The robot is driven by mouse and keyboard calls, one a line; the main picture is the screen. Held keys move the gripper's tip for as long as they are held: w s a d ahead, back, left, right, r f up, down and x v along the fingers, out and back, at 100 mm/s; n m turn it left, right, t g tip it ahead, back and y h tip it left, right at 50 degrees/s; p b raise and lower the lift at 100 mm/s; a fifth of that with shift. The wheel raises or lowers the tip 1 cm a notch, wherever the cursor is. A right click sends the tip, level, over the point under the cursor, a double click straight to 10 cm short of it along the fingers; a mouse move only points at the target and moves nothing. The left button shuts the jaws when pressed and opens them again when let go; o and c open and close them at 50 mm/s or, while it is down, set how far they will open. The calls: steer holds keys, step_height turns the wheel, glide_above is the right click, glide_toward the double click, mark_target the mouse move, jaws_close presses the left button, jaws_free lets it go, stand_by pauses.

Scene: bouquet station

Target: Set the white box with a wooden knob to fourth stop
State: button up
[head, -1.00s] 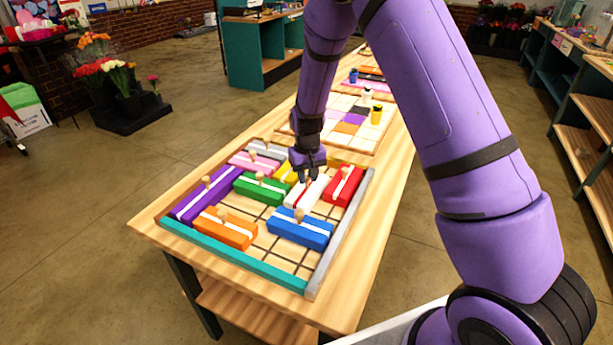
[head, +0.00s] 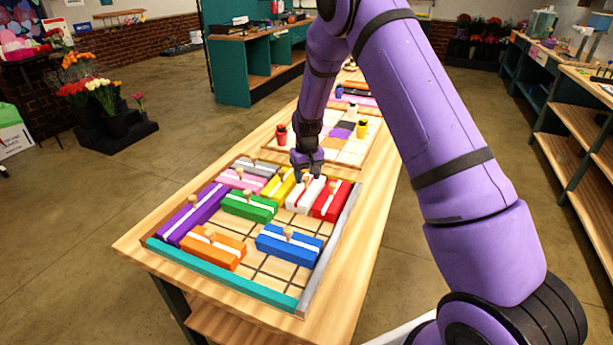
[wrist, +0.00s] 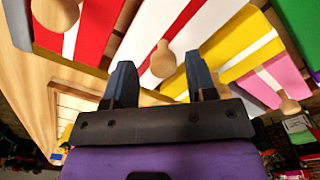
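The white box (head: 300,199) with a red stripe and a wooden knob lies in the sliding-block tray (head: 226,268), between the yellow box (head: 277,187) and the red box (head: 332,201). In the wrist view the white box (wrist: 207,35) fills the upper middle, and its pale wooden knob (wrist: 163,60) shows in the gap between the fingertips. My gripper (wrist: 160,78) is open, its two dark fingers apart on either side of the knob in the picture. I cannot tell whether the knob is level with the fingertips. No stop marks are readable.
Green (head: 249,207), blue (head: 289,245), orange (head: 212,248), purple (head: 193,213), pink (head: 240,180) and grey boxes share the tray. Bare tray squares show around the blue box. A second board with small coloured pots stands beyond.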

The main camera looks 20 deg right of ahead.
step_height(320, 180, up, 11)
steer(key=shift+f, duration=0.15)
stand_by(0.5)
stand_by(0.4)
steer(key=s+r+t, duration=0.3)
steer(key=s+r, duration=1.6)
steer(key=r, duration=0.2)
steer(key=s+r+t, duration=0.1)
steer(key=s, duration=1)
steer(key=s+r+t, duration=0.1)
steer(key=s+r, duration=0.1)
steer(key=s, duration=0.9)
steer(key=shift+s+r, duration=0.3)
steer(key=shift+s, duration=0.05)
